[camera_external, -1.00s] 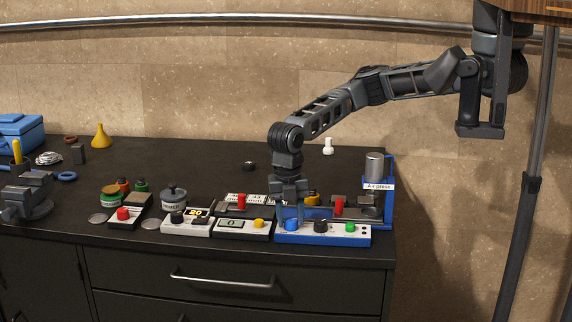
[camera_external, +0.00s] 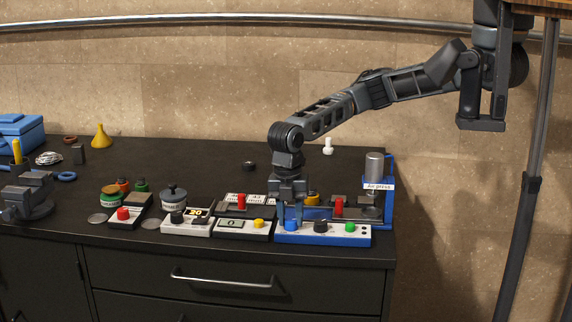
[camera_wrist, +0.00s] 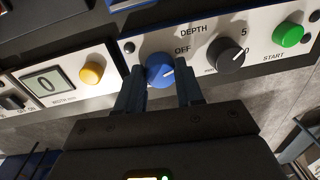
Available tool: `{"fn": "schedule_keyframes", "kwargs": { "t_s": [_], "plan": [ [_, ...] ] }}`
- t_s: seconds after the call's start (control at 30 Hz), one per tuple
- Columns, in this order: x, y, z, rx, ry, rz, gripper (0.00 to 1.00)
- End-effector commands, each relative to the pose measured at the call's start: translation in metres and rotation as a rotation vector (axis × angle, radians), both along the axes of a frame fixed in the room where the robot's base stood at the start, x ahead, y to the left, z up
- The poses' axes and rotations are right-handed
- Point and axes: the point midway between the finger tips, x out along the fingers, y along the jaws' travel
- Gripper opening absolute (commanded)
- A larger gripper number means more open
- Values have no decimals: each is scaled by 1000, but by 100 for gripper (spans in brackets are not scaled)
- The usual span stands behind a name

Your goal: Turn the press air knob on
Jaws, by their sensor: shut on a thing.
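The blue round knob (camera_external: 291,225) is at the left end of the white panel on the blue-based air press (camera_external: 378,184). In the wrist view the blue knob (camera_wrist: 159,70) has a white pointer line toward its right side, near the printed word OFF. My gripper (camera_external: 291,214) points down over the panel. In the wrist view my gripper (camera_wrist: 160,88) has one finger on each side of the knob and is shut on it. The fingers hide part of the knob's sides.
A black depth knob (camera_wrist: 230,55) and a green start button (camera_wrist: 288,35) sit to the right on the same panel. A width unit with a yellow button (camera_wrist: 92,73) stands close on the left. A red part (camera_external: 339,206) rises behind the panel.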

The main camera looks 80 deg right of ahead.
Motion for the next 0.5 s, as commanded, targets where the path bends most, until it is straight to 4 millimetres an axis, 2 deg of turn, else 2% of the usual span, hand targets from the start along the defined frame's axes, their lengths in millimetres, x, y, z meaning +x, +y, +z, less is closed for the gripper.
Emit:
{"fn": "schedule_keyframes", "kwargs": {
  "t_s": [0.5],
  "plan": [
    [-1,-1,0,2,2,-491,6]
  ]
}}
